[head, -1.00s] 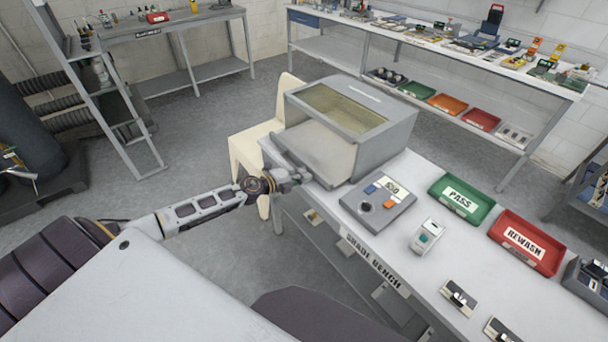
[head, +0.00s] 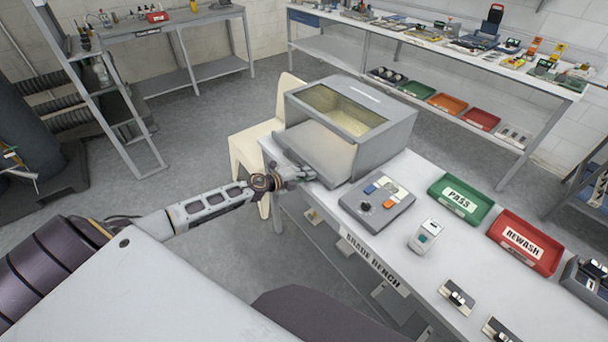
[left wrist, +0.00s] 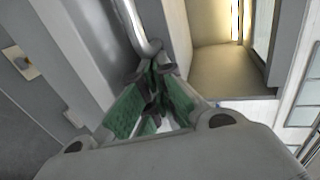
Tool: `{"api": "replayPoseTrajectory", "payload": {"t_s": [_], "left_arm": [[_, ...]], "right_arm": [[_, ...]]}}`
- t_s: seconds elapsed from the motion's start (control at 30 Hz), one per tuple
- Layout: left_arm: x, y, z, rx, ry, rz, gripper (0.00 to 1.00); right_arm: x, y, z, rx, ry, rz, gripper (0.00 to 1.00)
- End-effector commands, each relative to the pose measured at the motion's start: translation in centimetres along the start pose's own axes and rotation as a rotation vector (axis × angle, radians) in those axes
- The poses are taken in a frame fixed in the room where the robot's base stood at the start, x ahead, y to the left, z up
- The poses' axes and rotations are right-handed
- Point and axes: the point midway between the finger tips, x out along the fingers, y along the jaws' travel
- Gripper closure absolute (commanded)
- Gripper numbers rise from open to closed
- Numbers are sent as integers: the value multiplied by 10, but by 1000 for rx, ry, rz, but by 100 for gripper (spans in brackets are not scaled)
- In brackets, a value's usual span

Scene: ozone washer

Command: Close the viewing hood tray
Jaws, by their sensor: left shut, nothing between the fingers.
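The viewing hood (head: 385,132) is a grey box with a glass top window, on the near left end of the bench. Its inside glows warm, and this lit inside (left wrist: 218,65) also shows in the left wrist view. The tray front (head: 283,157) is a grey edge at the hood's open face, low on the left. A round metal handle bar (left wrist: 139,27) runs down to my fingertips. My left gripper (head: 297,178) is shut and empty at the tray front; its green-padded fingers (left wrist: 157,85) are at the bar's lower bend. I cannot tell whether they touch. My right gripper is not in view.
A grey control box (head: 377,205) stands just right of the hood, with a small white device (head: 426,236) beyond it. A green PASS tray (head: 461,199) and red REWASH tray (head: 526,241) lie further right. A cream chair (head: 252,143) stands behind the bench's left end.

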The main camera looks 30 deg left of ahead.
Motion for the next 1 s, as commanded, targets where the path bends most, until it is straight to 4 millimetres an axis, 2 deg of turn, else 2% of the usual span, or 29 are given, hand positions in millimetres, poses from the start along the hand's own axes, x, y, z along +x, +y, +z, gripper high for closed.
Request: {"api": "replayPoseTrajectory", "payload": {"t_s": [0.5,1.0], "left_arm": [[37,-14,0,1,0,-2,100],[73,-25,-1,2,1,-1,100]], "right_arm": [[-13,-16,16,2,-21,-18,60],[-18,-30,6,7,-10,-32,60]]}}
